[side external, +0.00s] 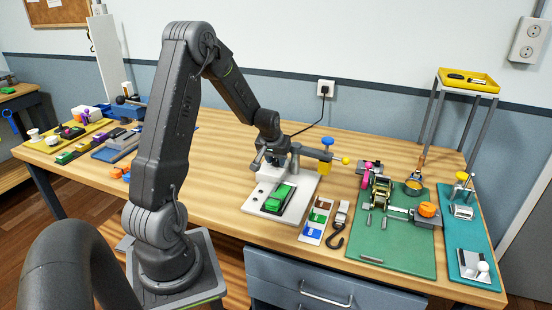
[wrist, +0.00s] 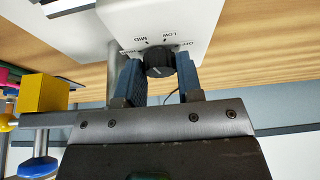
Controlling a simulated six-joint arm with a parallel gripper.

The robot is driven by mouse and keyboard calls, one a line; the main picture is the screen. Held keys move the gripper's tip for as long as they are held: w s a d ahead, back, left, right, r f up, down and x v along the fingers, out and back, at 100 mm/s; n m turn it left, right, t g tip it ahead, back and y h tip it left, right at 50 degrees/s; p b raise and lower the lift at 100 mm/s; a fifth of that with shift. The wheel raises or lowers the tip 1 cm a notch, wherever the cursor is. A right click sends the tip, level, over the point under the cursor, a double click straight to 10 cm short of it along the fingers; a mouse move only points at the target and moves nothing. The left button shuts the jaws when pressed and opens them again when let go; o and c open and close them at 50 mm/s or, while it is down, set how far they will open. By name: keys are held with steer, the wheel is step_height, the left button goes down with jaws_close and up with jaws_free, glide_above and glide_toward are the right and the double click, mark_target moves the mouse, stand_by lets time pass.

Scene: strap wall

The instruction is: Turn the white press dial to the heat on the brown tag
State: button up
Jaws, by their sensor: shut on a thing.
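The white press (side external: 270,173) stands on its pale base plate near the middle of the bench. In the wrist view, its housing (wrist: 185,22) carries a dark round dial (wrist: 158,60), with LOW, OFF and MID printed around it and another label partly hidden by a finger. My gripper (wrist: 158,76) is shut on the dial, one blue-padded finger on each side. The dial's pointer setting is not clear. In the side view my gripper (side external: 264,157) is at the back of the press. A card (side external: 316,221) with brown, green and blue patches lies right of the press; its print is too small to read.
A green block (side external: 279,197) lies on the press plate. A lever with a yellow knob (side external: 345,160) extends right, near a yellow and blue post (side external: 326,158). A hook strap (side external: 338,224) and a green mat (side external: 392,238) with metal parts lie further right.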

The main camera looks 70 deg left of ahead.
stand_by(0.3)
steer(key=o, duration=0.9)
steer(key=v, duration=1.4)
steer(key=shift+w, duration=0.1)
